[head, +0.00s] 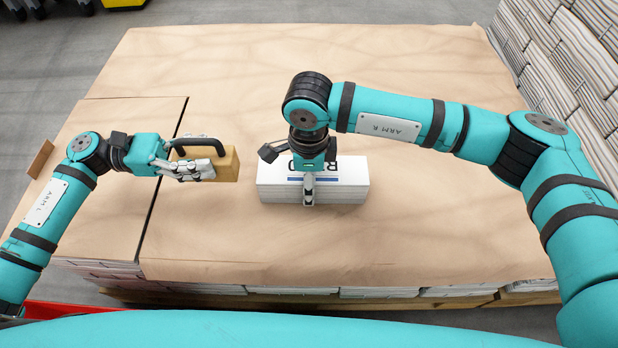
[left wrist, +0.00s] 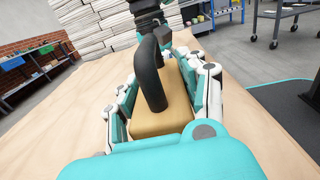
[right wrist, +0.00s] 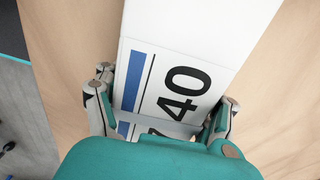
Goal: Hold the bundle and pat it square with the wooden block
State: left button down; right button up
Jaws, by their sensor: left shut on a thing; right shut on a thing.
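The white bundle (head: 345,185) lies flat on the brown paper sheet in the middle of the head view. My right gripper (head: 308,200) comes down over it and is shut on it; in the right wrist view the fingers sit on both sides of the bundle (right wrist: 205,45), whose top shows a blue bar and printed digits. My left gripper (head: 198,172) is shut on the wooden block (head: 228,166), which has a black handle. The block is to the left of the bundle, with a gap between them. The left wrist view shows the block (left wrist: 160,120) between the fingers.
Brown paper (head: 420,215) covers the large stack under the bundle, with wide free room around it. A separate paper-covered stack (head: 120,120) adjoins on the left, with a small brown piece (head: 40,158) at its edge. Tall newspaper stacks (head: 570,60) stand at the right.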

dwell(0.3)
jog(key=o, duration=1.9)
notch_tip(320, 180, up, 12)
